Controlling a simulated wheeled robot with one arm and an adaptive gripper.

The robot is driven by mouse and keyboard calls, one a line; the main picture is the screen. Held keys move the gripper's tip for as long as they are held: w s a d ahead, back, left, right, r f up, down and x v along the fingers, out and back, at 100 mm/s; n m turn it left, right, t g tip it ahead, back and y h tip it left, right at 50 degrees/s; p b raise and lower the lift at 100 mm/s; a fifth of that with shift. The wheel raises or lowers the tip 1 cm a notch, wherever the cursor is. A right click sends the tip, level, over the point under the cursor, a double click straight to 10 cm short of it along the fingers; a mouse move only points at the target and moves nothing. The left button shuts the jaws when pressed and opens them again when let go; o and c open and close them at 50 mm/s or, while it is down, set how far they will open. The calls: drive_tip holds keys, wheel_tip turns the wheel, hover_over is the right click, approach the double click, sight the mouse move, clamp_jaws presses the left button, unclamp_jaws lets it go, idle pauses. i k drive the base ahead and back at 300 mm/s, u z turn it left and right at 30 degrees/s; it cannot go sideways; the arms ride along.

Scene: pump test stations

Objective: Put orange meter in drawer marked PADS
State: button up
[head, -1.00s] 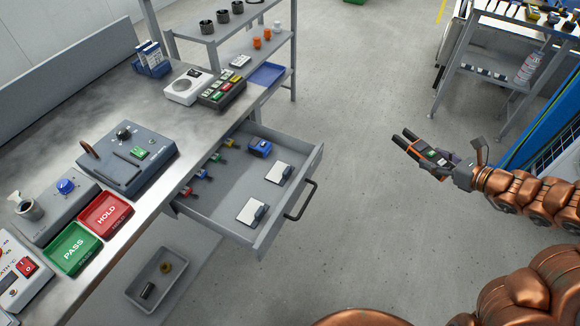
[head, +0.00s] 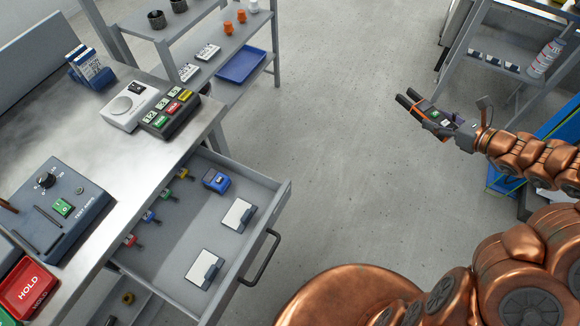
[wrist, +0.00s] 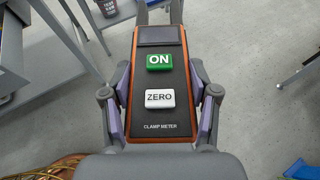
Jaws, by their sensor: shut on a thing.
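The orange meter (wrist: 158,108) is a dark clamp meter with orange sides, a green ON button and a white ZERO button. My gripper (head: 432,118) is shut on it, one finger on each side, as the wrist view shows. It holds the meter in the air over open floor, to the right of the open drawer (head: 165,240). The drawer holds a blue device (head: 216,181), two white pads with dark clips (head: 238,215), and several small coloured-handled items along its left side. No PADS label is readable on the drawer.
The drawer's handle (head: 262,262) sticks out into the aisle. A metal bench (head: 135,160) stands above it with a HOLD tray (head: 28,288) and a button box (head: 170,112). A shelf rack (head: 200,60) stands behind. Floor between drawer and gripper is clear.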

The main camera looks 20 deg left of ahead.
sight(178, 245)
drive_tip(key=i, duration=2.7)
drive_tip(key=u, duration=5.35)
drive_tip(key=i, duration=0.5)
drive_tip(key=z, duration=0.05)
